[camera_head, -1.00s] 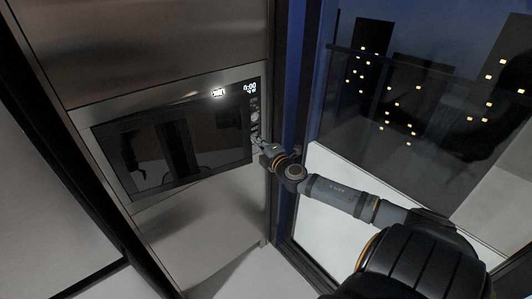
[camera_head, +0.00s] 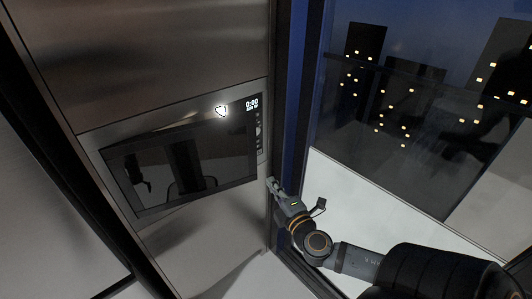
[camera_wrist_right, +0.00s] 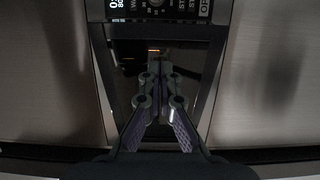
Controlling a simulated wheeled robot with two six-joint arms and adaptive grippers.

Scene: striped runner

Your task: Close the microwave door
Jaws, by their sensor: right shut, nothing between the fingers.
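The built-in microwave has a steel frame (camera_head: 95,138) and a dark glass door (camera_head: 215,165) in the head view. The door lies close to the frame; I cannot tell whether it is fully flush. The control strip with a lit clock (camera_head: 252,104) is at its upper right. My right gripper (camera_head: 271,184) is just right of the door's lower right corner, and contact cannot be told. In the right wrist view its fingers (camera_wrist_right: 160,82) are together and empty, in front of dark glass, with the control panel (camera_wrist_right: 160,10) above. My left gripper is not in view.
The microwave sits in a tall steel cabinet (camera_head: 150,45). A dark blue window frame (camera_head: 290,100) and a large window with lit buildings stand to the right, close to my right arm. A pale wall panel (camera_head: 45,200) is at the left.

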